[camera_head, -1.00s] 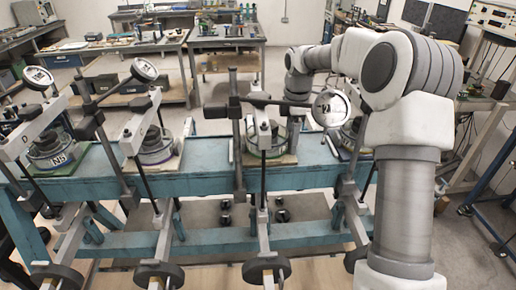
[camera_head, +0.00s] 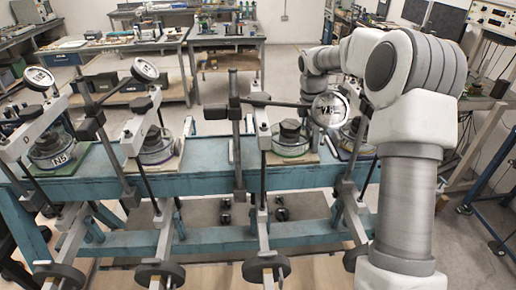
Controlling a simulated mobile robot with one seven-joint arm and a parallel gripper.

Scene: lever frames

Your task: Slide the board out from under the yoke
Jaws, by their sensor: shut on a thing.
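The board (camera_head: 301,160) is a pale flat plate on the blue bench (camera_head: 215,170). It carries a round cell (camera_head: 290,147) with a dark top and a greenish-purple base. The yoke (camera_head: 263,128), a light grey upright frame with a dark crossarm, stands at the cell's left side. The cell is off-centre to the right of it, and the board's left part is still beside or behind the yoke. My arm reaches in from the right, its wrist (camera_head: 318,60) behind the board. My gripper's fingers are hidden behind the dial gauge and cell. The board moves along with my arm.
A round dial gauge (camera_head: 330,109) on the crossarm hangs just right of the cell. Another cell (camera_head: 353,134) with its yoke stands further right, close by. More such stations stand to the left. Hanging weights (camera_head: 266,268) line the bench's front.

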